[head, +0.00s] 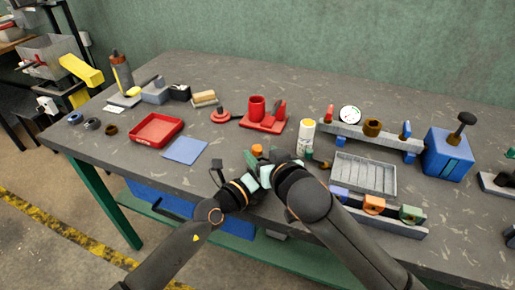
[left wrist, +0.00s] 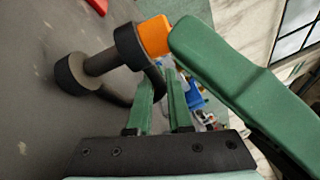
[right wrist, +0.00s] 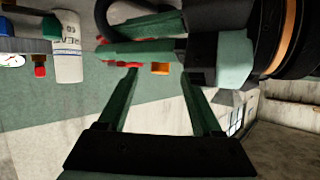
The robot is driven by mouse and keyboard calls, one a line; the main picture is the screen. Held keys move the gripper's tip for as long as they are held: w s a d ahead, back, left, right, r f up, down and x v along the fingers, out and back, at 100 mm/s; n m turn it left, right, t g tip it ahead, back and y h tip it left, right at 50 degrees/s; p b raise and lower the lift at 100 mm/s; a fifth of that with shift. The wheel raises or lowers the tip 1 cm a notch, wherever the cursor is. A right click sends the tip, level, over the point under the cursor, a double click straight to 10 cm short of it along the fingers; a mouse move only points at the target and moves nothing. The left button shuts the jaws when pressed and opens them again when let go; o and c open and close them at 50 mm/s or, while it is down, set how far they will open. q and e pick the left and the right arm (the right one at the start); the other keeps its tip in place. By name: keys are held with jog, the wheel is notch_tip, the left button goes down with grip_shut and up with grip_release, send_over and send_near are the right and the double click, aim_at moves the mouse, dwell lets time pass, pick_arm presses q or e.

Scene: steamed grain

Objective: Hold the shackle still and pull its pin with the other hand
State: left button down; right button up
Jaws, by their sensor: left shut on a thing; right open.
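The shackle (left wrist: 72,75) is dark, with a grey pin (left wrist: 102,62) across its two ears. The pin's orange head (left wrist: 155,36) sticks out beyond one ear; it also shows in the head view (head: 257,150). My left gripper (left wrist: 160,82) is shut on the shackle's bow. In the head view the grippers hide most of the shackle.
Both grippers are near the table's front edge. A blue mat (head: 185,150) and red tray (head: 157,129) lie left. A white spray can (head: 306,138) stands close on the right, beside a grey compartment tray (head: 364,174). A red holder (head: 263,122) stands behind.

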aim_at(259, 149)
jog(key=shift+x, duration=2.15)
grip_shut()
jog(key=shift+r, duration=0.1)
